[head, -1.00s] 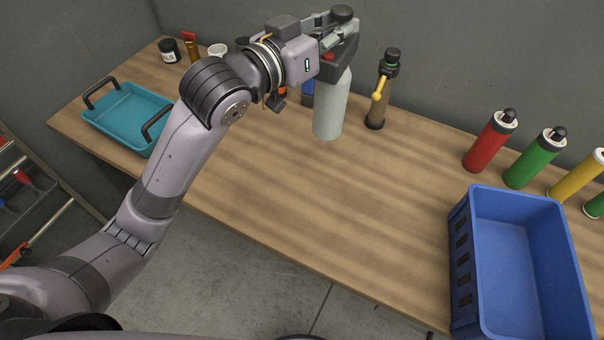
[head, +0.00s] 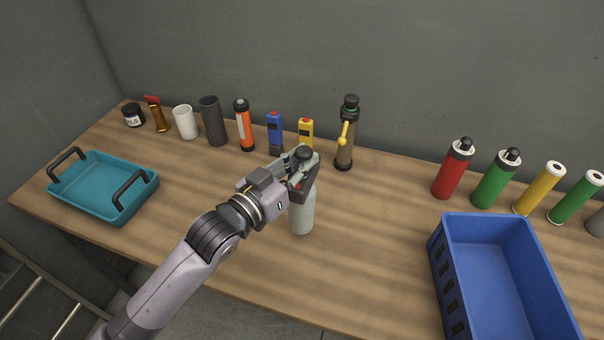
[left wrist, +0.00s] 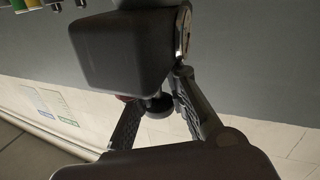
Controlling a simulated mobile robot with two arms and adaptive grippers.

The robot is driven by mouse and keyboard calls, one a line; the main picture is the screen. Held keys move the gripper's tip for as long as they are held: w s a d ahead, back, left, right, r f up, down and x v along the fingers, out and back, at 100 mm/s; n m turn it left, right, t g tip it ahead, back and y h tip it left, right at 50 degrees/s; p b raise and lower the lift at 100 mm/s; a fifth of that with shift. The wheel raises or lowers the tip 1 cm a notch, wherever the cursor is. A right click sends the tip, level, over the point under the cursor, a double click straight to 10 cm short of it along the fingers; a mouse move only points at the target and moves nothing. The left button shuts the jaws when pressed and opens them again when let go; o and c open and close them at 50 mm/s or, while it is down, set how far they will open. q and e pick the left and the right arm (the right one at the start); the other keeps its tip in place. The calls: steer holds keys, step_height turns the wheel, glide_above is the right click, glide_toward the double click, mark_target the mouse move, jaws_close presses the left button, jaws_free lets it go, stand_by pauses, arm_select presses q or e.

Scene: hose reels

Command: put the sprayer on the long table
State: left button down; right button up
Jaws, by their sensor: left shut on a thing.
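The sprayer (head: 302,215) is a pale grey-green bottle with a dark head, upright over the middle of the long table (head: 375,255). My left gripper (head: 302,172) is shut on its dark head, coming in from the left. The bottle's base appears at or very near the tabletop; I cannot tell whether it touches. In the left wrist view, the fingers (left wrist: 155,102) show close up below a large dark block. My right gripper is not in view.
A teal tray (head: 100,188) is at the left and a blue crate (head: 435,270) at the right. Several containers line the back, including a brown cylinder with a yellow handle (head: 344,150) and a red bottle (head: 452,172). Bare wood lies between the sprayer and the crate.

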arm_select(q)
step_height(320, 180, down, 3)
steer(key=shift+f, duration=0.65)
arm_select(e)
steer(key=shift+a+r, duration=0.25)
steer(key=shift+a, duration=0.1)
arm_select(q)
steer(key=c, duration=1.6)
jaws_free()
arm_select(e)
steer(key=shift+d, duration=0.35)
arm_select(q)
steer(key=shift+s, duration=0.1)
steer(key=b+v, duration=0.2)
steer(key=v, duration=1)
steer(key=shift+b, duration=0.35)
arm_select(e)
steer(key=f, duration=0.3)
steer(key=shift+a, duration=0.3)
